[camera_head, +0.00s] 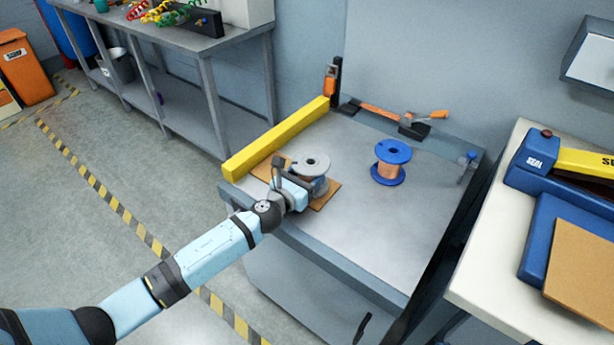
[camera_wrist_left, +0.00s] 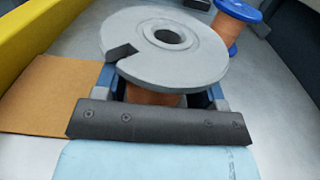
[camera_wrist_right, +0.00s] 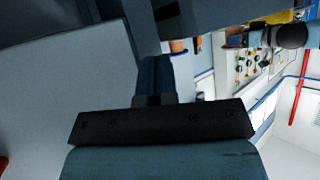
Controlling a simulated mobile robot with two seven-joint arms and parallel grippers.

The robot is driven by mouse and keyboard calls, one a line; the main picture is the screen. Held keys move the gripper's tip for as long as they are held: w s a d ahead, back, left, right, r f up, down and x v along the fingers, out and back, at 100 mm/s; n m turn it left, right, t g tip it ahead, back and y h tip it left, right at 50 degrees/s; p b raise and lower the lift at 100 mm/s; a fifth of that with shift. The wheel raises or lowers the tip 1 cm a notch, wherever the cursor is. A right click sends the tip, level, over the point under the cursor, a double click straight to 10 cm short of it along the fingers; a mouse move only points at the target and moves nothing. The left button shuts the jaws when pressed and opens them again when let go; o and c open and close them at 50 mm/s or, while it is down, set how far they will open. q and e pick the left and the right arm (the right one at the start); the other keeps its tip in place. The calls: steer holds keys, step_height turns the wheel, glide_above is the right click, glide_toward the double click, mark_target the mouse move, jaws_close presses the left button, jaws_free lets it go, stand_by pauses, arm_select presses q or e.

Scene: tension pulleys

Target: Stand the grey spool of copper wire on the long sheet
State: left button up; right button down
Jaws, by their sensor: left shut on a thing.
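The grey spool of copper wire (camera_head: 312,166) stands upright at the left of the metal bench, over a brown sheet (camera_head: 328,197). In the left wrist view, its notched grey flange (camera_wrist_left: 165,45) hides most of the copper winding (camera_wrist_left: 153,97). My left gripper (camera_head: 303,186) is shut on the spool, one finger on each side below the top flange. The brown sheet also shows at the left wrist view's left (camera_wrist_left: 45,95). I cannot tell whether the spool touches the sheet. My right gripper (camera_wrist_right: 155,85) shows only in its own wrist view, fingers together and empty.
A blue spool of copper wire (camera_head: 390,162) stands on the bench (camera_head: 360,225) to the right. A yellow bar (camera_head: 275,140) runs along the left edge. An orange-handled tool (camera_head: 390,117) lies at the back. A white table (camera_head: 490,250) with blue equipment stands at the right.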

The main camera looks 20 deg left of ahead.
arm_select(q)
steer(key=o, duration=1)
steer(key=shift+f, duration=0.15)
steer(key=o, duration=0.4)
arm_select(e)
steer(key=shift+f, duration=0.25)
steer(key=shift+d, duration=0.1)
arm_select(q)
steer(key=shift+r, duration=0.25)
steer(key=shift+s+a+f, duration=0.1)
steer(key=shift+s, duration=0.25)
steer(key=v, duration=1)
steer(key=shift+s+a, duration=0.1)
steer(key=shift+s, duration=0.2)
steer(key=shift+s+a, duration=0.1)
steer(key=shift+s, duration=0.2)
